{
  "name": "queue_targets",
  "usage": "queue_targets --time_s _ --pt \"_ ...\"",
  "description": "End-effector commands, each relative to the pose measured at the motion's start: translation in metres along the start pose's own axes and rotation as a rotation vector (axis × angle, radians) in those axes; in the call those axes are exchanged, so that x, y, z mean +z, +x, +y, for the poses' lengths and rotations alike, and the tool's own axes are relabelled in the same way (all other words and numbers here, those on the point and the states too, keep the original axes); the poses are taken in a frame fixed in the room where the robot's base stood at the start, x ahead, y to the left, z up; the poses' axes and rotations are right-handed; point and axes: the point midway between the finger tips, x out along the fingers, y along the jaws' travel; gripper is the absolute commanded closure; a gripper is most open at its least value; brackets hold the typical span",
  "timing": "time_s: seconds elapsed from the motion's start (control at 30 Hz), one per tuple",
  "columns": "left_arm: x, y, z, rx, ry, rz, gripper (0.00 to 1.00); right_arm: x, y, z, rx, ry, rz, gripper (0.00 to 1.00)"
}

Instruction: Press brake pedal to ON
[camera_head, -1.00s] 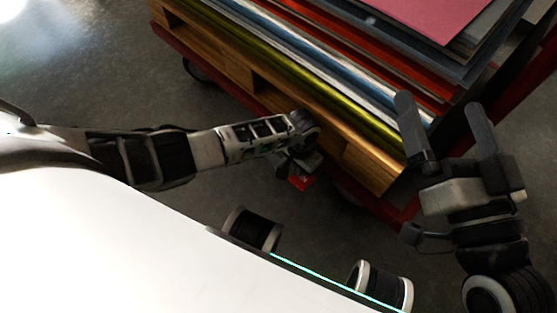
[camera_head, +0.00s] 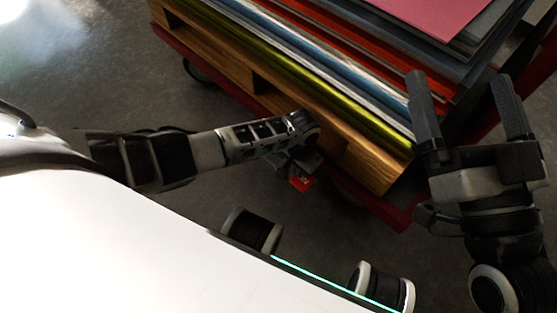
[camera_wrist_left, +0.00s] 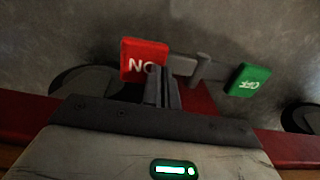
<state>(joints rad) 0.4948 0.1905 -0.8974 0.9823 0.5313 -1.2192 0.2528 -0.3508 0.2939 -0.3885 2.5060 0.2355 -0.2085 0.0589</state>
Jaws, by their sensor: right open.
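The brake pedal has a red ON pad (camera_wrist_left: 143,60) and a green OFF pad (camera_wrist_left: 248,79), joined by a dark grey bar (camera_wrist_left: 200,68), in the left wrist view. The lettering appears upside down. My left gripper (camera_wrist_left: 163,88) has its fingers together, over the lower right edge of the red pad and covering part of its lettering. I cannot tell whether they touch it. In the head view the red pad (camera_head: 302,183) shows just below the left gripper (camera_head: 297,165); the green pad is hidden. My right gripper (camera_head: 460,78) is open and empty at the right.
A red cart (camera_head: 392,216) carries a wooden pallet (camera_head: 373,165) stacked with coloured sheets (camera_head: 330,75). A dark wheel (camera_wrist_left: 85,82) lies left of the red pad. Grey floor (camera_head: 330,235) is clear in front of the cart.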

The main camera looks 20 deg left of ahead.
Motion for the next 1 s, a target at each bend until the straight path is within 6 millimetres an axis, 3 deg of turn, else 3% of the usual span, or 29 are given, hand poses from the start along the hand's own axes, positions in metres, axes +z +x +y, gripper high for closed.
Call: queue_targets --time_s 0.27,1.0 --pt "0.004 0.006 -0.003 -0.008 -0.004 -0.007 1.00 -0.022 0.005 -0.003 -0.030 -0.094 0.092 0.01" --pt "0.002 -0.035 -0.001 -0.002 -0.002 -0.004 1.00 0.028 -0.018 -0.008 0.077 0.262 -0.275 0.01"
